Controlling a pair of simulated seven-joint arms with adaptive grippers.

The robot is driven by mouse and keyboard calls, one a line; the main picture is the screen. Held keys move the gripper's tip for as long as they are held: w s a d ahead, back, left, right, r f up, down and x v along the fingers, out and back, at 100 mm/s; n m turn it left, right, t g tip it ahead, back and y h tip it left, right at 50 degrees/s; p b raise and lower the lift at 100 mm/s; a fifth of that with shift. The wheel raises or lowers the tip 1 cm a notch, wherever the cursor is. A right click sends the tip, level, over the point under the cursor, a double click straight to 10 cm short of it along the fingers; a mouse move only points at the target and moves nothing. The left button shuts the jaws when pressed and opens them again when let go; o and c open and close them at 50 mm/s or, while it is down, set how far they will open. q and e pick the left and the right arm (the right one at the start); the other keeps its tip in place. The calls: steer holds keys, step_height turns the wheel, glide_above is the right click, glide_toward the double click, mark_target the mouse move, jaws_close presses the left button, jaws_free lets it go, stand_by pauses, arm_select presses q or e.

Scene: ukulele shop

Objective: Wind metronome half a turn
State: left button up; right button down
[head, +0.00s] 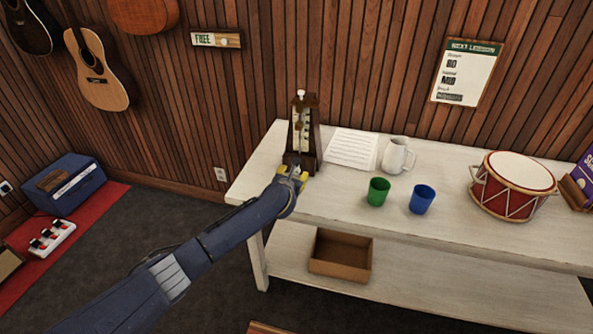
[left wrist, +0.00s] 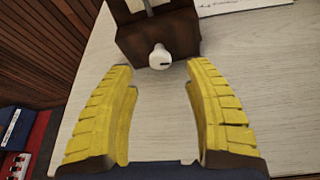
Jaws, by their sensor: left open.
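The metronome (head: 303,133) is a dark brown wooden pyramid with a pale front and a pendulum. It stands upright at the left end of the white table. In the left wrist view its lower body (left wrist: 185,37) is at the top, with a white winding knob (left wrist: 160,57) on the near face. My left gripper (head: 294,171) is at the metronome's base in the head view. In the left wrist view its yellow fingers (left wrist: 160,75) are open, and the knob lies just beyond and between the tips, apart from them. My right gripper is not in view.
A paper sheet (head: 353,149), a white jug (head: 398,156), a green cup (head: 378,192), a blue cup (head: 421,199) and a red drum (head: 514,184) stand to the right on the table (head: 460,226). A brown box (head: 340,256) sits on the lower shelf.

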mark_target(296, 170)
arm_select(q)
steer(key=shift+x, duration=3.4)
steer(key=shift+c, duration=0.3)
